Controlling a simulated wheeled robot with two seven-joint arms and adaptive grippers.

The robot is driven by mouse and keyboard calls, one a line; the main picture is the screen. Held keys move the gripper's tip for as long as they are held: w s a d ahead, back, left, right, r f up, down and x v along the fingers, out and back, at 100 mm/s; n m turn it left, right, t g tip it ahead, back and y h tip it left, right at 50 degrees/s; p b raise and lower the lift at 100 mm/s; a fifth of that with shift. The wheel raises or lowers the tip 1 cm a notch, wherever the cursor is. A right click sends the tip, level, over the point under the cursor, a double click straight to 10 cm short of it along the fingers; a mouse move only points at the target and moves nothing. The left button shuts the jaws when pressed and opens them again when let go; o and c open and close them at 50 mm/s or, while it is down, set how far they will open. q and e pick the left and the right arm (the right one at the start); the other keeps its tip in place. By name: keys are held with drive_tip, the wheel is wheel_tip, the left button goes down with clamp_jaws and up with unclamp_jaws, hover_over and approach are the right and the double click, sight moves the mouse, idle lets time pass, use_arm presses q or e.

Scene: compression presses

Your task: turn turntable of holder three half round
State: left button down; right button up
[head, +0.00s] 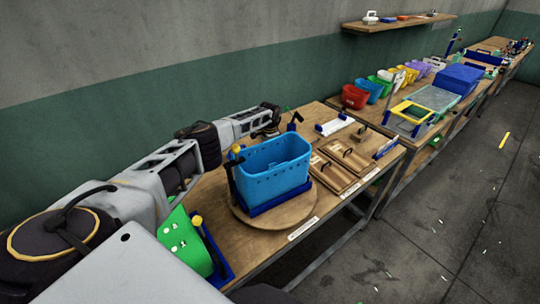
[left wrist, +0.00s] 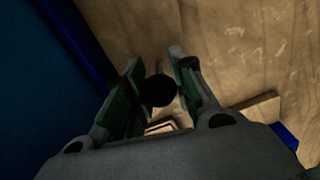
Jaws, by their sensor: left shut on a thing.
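A round wooden turntable (head: 290,219) lies on the workbench. It carries a blue holder base (head: 285,199) with a light blue crate (head: 270,172) upright in it. A dark lever with a yellow knob (head: 236,149) stands at the crate's left side, and a dark-topped blue post (head: 293,125) stands behind it. My left gripper (head: 273,120) is behind the crate, near that post. In the left wrist view its fingers (left wrist: 162,88) are shut on a dark round knob (left wrist: 158,91) above the wood. How the knob joins the turntable is hidden. My right gripper is not in view.
A green crate (head: 181,243) sits tilted in a blue frame at the bench's near left. Wooden boards with black handles (head: 352,155) and a white and blue part (head: 335,124) lie right of the turntable. Coloured bins (head: 355,97) stand farther right. The floor beyond is mostly clear.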

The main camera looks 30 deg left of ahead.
use_arm(q)
drive_tip(key=shift+a+r, duration=0.1)
drive_tip(key=shift+a, duration=0.05)
drive_tip(key=c, duration=1.5)
unclamp_jaws()
drive_tip(key=shift+c, duration=0.2)
drive_tip(key=shift+r, duration=5.95)
